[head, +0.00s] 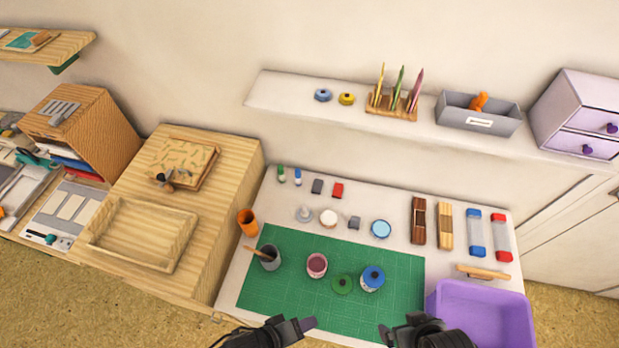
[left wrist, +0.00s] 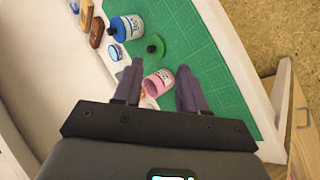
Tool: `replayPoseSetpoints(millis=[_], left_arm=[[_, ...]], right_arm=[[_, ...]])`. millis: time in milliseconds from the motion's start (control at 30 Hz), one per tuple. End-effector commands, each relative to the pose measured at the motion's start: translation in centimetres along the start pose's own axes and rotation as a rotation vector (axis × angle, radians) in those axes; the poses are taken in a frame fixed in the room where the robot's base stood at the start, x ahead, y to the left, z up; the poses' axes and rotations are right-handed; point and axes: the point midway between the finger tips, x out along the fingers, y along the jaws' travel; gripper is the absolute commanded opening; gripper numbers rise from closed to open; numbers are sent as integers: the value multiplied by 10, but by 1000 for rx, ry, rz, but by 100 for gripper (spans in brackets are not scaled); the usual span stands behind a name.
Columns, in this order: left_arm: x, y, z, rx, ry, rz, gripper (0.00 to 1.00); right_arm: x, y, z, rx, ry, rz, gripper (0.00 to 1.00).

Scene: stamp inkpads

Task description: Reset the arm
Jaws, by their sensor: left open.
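My left gripper (head: 306,325) is at the front edge of the white table, below the green cutting mat (head: 298,252). In the left wrist view its two fingers (left wrist: 158,85) are spread apart with nothing held. The pink jar (head: 317,264) stands on the mat, and it shows between and beyond the fingers in the left wrist view (left wrist: 158,83). My right gripper (head: 396,332) is at the bottom, right of the left one; its finger gap is unclear. A green lid (head: 342,284) and a blue-topped jar (head: 373,278) are on the mat.
A grey cup with a brush (head: 269,258) stands on the mat's left and an orange cup (head: 247,222) beside it. A purple bin (head: 482,312) is at the right front. Stamps and ink blocks line the back. The mat's front left is clear.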

Motion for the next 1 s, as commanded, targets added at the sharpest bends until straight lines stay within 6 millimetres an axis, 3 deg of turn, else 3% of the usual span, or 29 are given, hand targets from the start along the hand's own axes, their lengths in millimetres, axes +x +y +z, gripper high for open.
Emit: replayPoseSetpoints(millis=[133,333,433,600,633,700,1000], left_arm=[[-66,-30,-46,70,214,-206,41],[-154,-61,-90,248,267,-479,41],[-177,-70,-90,353,202,-562,41],[-185,-86,-74,589,9,-638,41],[-185,-86,-74,647,-9,-640,41],[-212,-60,-78,633,0,-639,41],[-272,-4,-86,632,1,-638,41]], right_arm=[[0,2,0,-6,-1,5,100],[0,2,1,-9,-2,7,100],[0,2,1,-8,-2,7,100],[0,2,0,-7,-1,5,100],[0,2,0,-6,-1,5,100],[-31,2,-8,-4,-12,3,100],[-116,3,-38,1,4,-1,100]])
